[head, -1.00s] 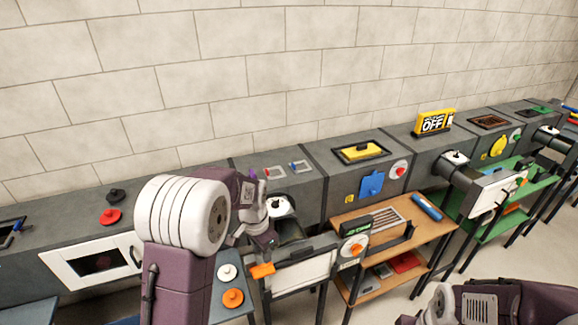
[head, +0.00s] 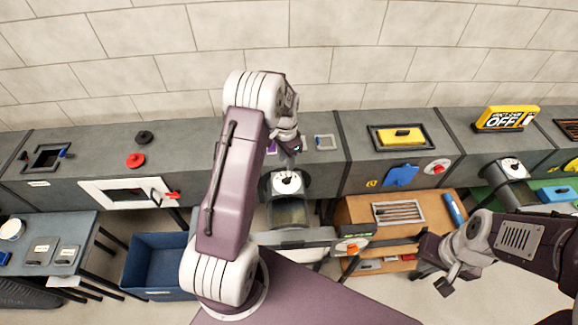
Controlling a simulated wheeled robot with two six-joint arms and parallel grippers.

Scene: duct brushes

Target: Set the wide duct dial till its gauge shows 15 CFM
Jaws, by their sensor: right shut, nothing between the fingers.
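Several dials show, and I cannot tell which is the wide duct's. A white round dial with a black knob (head: 288,181) sits on a duct stub in the middle. A red-and-white dial (head: 437,167) is on the grey duct front to the right. An orange-and-white dial (head: 352,248) is beside a small dark display (head: 357,231), too small to read. My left gripper (head: 291,152) is just above the middle stub; its fingers are too small to tell open or shut. My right gripper (head: 446,284) is shut and empty at the lower right, apart from the dials.
Black (head: 144,137) and red (head: 135,160) knobs are on the duct top at left. A blue bin (head: 156,264) stands on the floor beside a blue-grey table (head: 45,232). A wooden cart (head: 378,232) is right of middle.

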